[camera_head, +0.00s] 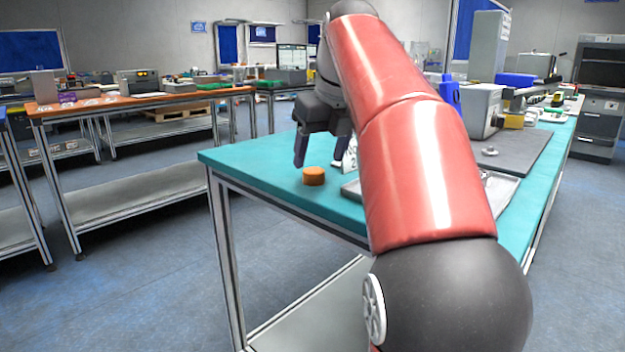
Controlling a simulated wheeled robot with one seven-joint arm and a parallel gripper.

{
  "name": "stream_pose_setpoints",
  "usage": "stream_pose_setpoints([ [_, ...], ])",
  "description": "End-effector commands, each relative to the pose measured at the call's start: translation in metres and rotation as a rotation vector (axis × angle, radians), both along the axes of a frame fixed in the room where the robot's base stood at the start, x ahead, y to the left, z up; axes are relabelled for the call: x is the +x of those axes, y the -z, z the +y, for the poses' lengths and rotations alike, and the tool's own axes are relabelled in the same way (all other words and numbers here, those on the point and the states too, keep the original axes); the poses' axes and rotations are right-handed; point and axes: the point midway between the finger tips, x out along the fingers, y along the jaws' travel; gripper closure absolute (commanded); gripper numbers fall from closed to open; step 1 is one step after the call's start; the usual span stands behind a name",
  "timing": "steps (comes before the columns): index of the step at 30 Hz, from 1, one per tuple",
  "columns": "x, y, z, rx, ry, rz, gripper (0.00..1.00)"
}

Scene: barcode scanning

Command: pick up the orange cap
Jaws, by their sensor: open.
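The orange cap (314,177) is a short round piece. It lies on the teal tabletop (245,163) near the table's left front edge. My gripper (319,152) is open and points down, just above and behind the cap in the picture. One dark finger shows left of the cap's top and the other shows to its right. Nothing is seen between the fingers, and they look apart from the cap. My red arm covers the middle of the table and hides part of what lies there.
A white card with black print (349,157) stands right of the cap. A grey box (482,108) and a dark mat (522,152) are farther right. The teal top left of the cap is clear.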

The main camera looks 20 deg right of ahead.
Motion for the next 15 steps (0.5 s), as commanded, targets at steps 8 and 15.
stream_pose_setpoints([
  [8, 0.014, 0.032, 0.003, 0.0, 0.0, 0.001, 0.38],
  [15, 0.014, 0.032, 0.003, -0.001, -0.001, 0.0, 0.38],
])
